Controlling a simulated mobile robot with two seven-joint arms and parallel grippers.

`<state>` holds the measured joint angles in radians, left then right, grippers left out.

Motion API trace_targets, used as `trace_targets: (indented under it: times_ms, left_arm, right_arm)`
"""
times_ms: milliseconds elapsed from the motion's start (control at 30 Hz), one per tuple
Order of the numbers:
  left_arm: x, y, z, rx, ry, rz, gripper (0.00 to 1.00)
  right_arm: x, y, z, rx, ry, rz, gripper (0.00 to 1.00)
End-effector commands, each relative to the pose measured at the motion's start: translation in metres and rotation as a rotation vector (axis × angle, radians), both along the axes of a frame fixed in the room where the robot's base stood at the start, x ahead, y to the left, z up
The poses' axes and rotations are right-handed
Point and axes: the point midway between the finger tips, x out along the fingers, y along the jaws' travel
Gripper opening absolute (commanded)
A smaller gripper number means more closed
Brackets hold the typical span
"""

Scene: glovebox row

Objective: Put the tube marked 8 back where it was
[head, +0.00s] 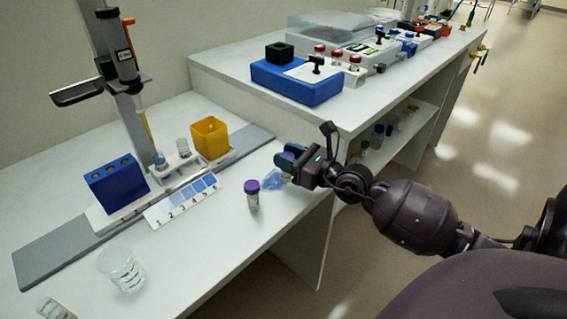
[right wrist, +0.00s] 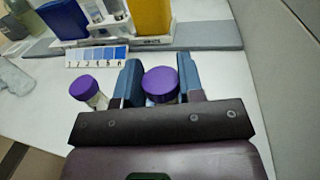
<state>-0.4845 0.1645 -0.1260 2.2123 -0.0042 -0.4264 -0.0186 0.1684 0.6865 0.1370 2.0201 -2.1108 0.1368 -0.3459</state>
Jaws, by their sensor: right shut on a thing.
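My right gripper (head: 287,160) is over the right end of the white bench. In the right wrist view its blue fingers (right wrist: 158,87) are shut on a purple-capped tube (right wrist: 161,80). In the head view the fingers mostly hide this tube. A second purple-capped tube (head: 252,196) stands upright on the bench, left of the gripper; it also shows in the right wrist view (right wrist: 86,90). I cannot read a number on either tube. A blue block with holes in its top (head: 118,186) stands at the left. My left gripper is not in view.
A yellow container (head: 210,138) and a stand (head: 128,85) are at the back. A strip of blue shades (head: 182,203) lies in front. A glass beaker (head: 121,270) is front left. A pale blue thing (head: 271,181) lies by the gripper. A higher bench (head: 215,67) rises behind.

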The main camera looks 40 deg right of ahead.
Motion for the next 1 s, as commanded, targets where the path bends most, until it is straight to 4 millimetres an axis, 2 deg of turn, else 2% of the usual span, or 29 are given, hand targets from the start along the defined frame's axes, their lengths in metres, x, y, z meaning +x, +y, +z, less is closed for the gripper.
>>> trace_targets:
  times_ms: [33,100,300,567,600,733,1000]
  left_arm:
    - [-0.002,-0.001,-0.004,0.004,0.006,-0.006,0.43]
    - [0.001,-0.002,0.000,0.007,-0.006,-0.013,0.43]
    - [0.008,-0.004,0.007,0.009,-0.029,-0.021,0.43]
    - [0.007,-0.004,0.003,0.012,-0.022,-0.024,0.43]
    - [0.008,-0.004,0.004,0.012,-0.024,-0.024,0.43]
    - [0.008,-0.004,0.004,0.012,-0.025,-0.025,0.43]
    - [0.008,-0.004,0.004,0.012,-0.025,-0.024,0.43]
  right_arm:
    - [0.000,0.000,-0.014,-0.001,0.011,0.001,0.09]
    - [0.000,0.000,-0.017,0.000,0.008,0.001,0.09]
    - [0.000,0.000,-0.014,0.000,-0.001,0.000,0.09]
    - [0.000,0.000,-0.019,0.001,0.001,0.000,0.09]
    - [0.000,0.000,-0.018,0.000,0.000,0.000,0.40]
    - [0.000,0.000,-0.018,0.000,0.000,0.000,0.60]
    - [0.000,0.000,-0.017,0.000,0.000,0.000,0.61]
